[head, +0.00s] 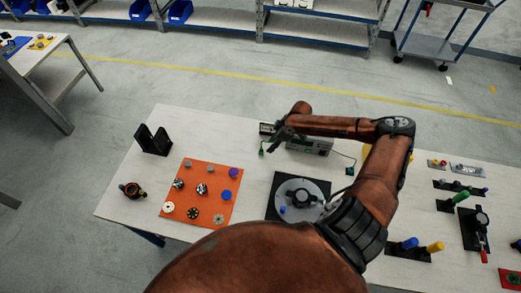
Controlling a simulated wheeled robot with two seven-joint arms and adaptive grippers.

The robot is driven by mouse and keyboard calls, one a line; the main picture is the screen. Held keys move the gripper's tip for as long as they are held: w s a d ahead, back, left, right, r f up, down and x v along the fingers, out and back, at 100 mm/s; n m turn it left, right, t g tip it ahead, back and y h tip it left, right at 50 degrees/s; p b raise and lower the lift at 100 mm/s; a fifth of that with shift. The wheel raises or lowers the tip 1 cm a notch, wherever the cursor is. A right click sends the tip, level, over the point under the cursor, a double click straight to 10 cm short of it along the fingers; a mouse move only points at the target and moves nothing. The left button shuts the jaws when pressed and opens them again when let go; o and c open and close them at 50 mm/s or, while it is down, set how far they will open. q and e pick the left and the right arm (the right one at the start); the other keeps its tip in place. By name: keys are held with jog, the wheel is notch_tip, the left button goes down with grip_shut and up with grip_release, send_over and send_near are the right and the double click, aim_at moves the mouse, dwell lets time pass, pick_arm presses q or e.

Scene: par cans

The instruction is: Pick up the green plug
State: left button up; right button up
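A grey box (322,147) with a green patch on its front stands near the back edge of the table. A small green plug-like piece (262,153) lies to its left. Another small green piece (349,171) lies to its right, by a dark cable. My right gripper (271,142) points down just above and right of the left green piece, at the box's left end. It is small and dark here, so its finger gap is unclear, and I cannot tell whether it touches the piece. My arm hides part of the box. My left gripper is out of view.
The white table (150,228) holds an orange board (185,214) with several knobs, a black bracket (153,140), and a black plate with a grey disc (287,196). Several coloured handles, including a yellow one (434,247), stand at the right. My arm crosses the middle.

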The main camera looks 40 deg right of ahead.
aim_at(262, 150)
jog(key=w+a+f, duration=0.2)
jog(key=f, duration=0.1)
jog(key=w+a+f, duration=0.1)
jog(key=f, duration=0.1)
jog(key=shift+w+f, duration=0.1)
jog(key=shift+w, duration=0.1)
jog(key=shift+w+f, duration=0.1)
jog(key=shift+f, duration=0.3)
jog(key=shift+c, duration=0.5)
jog(key=c, duration=0.8)
